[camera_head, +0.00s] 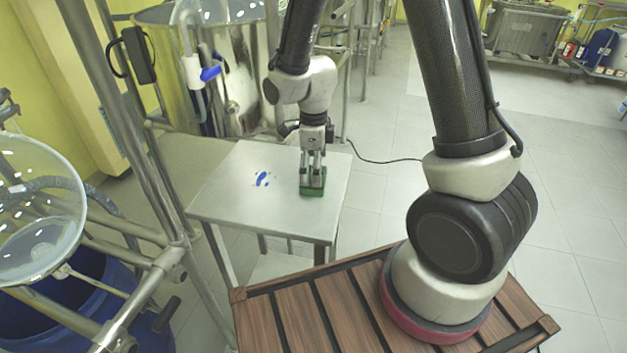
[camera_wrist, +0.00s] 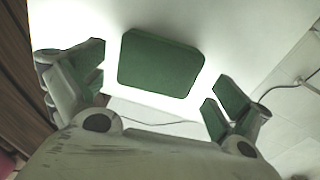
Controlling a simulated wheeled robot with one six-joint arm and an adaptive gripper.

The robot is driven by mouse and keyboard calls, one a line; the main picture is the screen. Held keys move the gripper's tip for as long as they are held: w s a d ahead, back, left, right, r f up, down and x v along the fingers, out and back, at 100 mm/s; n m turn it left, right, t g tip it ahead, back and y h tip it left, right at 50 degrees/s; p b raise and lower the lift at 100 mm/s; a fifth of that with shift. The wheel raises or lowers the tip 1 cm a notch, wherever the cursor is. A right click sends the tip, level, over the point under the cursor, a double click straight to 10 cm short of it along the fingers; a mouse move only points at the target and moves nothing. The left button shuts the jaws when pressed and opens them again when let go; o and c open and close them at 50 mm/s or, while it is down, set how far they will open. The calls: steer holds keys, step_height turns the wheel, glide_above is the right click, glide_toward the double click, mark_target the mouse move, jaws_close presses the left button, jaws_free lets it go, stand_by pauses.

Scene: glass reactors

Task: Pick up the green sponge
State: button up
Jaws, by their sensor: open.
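The green sponge (camera_head: 313,187) lies on the small metal table (camera_head: 233,192), near its right side. In the wrist view the sponge (camera_wrist: 160,63) is a flat green block with rounded corners, between my two fingers and a little beyond their tips. My gripper (camera_head: 313,178) points down right above the sponge; in the head view the fingers partly cover it. In the wrist view my gripper (camera_wrist: 157,85) is open, with a finger apart from the sponge on each side. I cannot tell the exact height of the fingertips over the table.
A large steel vessel (camera_head: 235,85) stands behind the table. A metal frame (camera_head: 165,265) and a glass vessel (camera_head: 40,205) are at the left. Open tiled floor (camera_head: 400,190) lies to the right.

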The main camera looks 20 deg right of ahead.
steer(key=shift+f, duration=1.5)
steer(key=c, duration=0.5)
steer(key=shift+c, duration=0.2)
steer(key=shift+r, duration=0.1)
step_height(320, 180, up, 10)
steer(key=shift+f, duration=0.1)
steer(key=shift+o, duration=0.7)
steer(key=c, duration=0.4)
steer(key=shift+d, duration=0.1)
